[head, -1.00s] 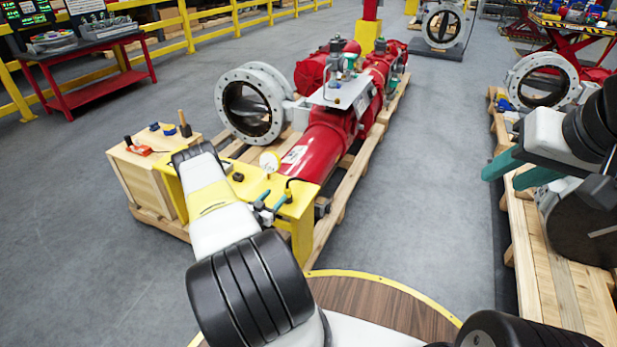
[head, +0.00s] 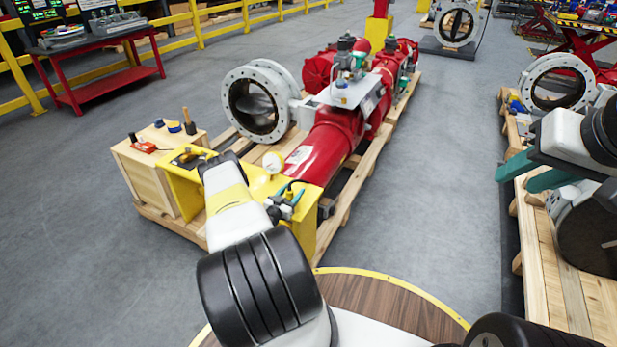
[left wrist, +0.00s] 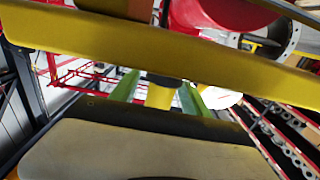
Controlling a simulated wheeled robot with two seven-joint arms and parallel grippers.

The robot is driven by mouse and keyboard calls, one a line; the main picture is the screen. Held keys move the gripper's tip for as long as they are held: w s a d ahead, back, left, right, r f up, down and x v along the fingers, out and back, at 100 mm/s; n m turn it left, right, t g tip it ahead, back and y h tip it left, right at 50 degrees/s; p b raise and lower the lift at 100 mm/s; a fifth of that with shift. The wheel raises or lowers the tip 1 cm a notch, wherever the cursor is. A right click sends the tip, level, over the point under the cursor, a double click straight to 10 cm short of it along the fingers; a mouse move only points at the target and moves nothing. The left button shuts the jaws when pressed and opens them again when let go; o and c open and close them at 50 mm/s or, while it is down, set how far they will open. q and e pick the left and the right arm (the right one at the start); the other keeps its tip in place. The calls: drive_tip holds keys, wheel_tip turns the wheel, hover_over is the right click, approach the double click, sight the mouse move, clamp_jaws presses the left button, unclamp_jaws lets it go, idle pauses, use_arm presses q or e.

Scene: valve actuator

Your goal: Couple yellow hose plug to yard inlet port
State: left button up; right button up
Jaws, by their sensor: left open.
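My left gripper (head: 288,199) shows small in the head view, at the front of the yellow bracket (head: 300,232), partly behind my own forearm. In the left wrist view its two green fingers (left wrist: 160,97) are apart, with a yellow piece (left wrist: 159,96) with a dark end between them. This may be the yellow hose plug; I cannot tell whether the fingers touch it. I cannot make out the yard inlet port. My right gripper (head: 520,172) is open and empty, its teal fingers apart, at the right.
A red actuator (head: 325,148) with a grey valve ring (head: 233,98) lies on a wooden pallet (head: 345,205). A wooden crate (head: 150,180) with tools stands left of the bracket. Another pallet (head: 548,265) lies under my right arm. The grey floor between is free.

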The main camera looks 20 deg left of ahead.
use_arm(q)
drive_tip(key=shift+w, duration=0.35)
drive_tip(key=shift+c, duration=0.4)
clamp_jaws()
